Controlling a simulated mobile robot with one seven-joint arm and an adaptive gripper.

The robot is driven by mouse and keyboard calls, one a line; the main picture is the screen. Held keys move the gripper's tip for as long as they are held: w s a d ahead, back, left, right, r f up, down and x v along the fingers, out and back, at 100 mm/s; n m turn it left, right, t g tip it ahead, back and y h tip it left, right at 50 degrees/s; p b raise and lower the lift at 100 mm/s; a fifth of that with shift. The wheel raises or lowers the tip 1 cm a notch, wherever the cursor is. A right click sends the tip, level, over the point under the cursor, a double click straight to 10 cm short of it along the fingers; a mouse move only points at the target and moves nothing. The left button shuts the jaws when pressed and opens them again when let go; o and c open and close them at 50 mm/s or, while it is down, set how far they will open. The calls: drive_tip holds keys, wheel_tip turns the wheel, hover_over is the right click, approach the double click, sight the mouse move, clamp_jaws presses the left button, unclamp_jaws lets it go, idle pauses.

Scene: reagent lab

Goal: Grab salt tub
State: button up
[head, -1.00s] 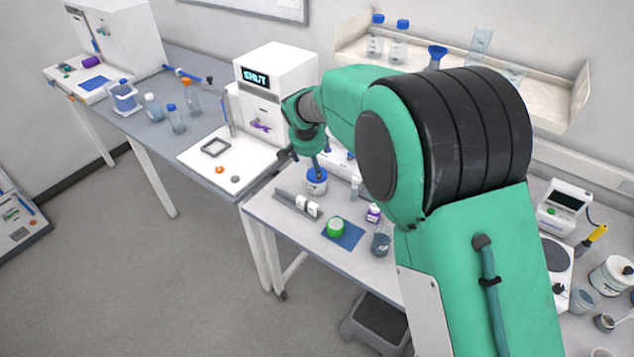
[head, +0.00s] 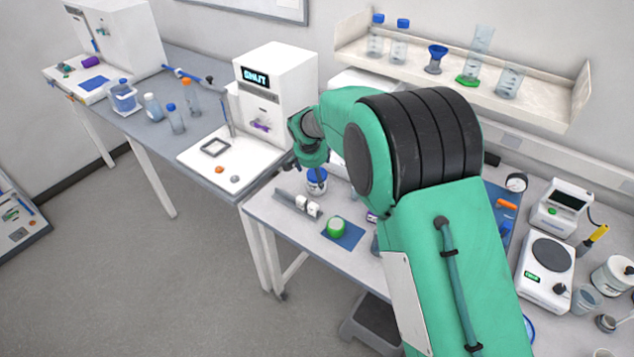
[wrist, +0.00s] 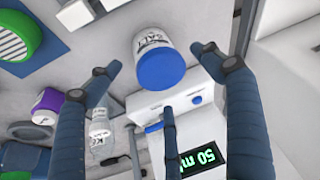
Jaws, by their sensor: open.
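The salt tub is a white tub (wrist: 150,38) with a blue lid (wrist: 161,68) and a label reading SALT. In the head view the salt tub (head: 316,182) stands near the back left of the near bench, partly covered by my gripper. In the wrist view my gripper (wrist: 155,58) is open, with one dark finger on each side of the tub. Gaps show between the fingertips and the tub, and nothing is held. In the head view my gripper (head: 308,165) is just above the tub, with its fingers hard to make out.
A white machine reading SHUT (head: 277,85) stands behind.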

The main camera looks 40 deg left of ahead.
drive_tip(key=shift+b+x, duration=0.3)
drive_tip(key=shift+x, duration=2.25)
drive_tip(key=c, duration=1.7)
drive_tip(key=shift+o, duration=0.2)
drive_tip(key=shift+r, duration=0.1)
drive_tip(key=shift+r+p, duration=0.5)
drive_tip(key=shift+r, duration=4.45)
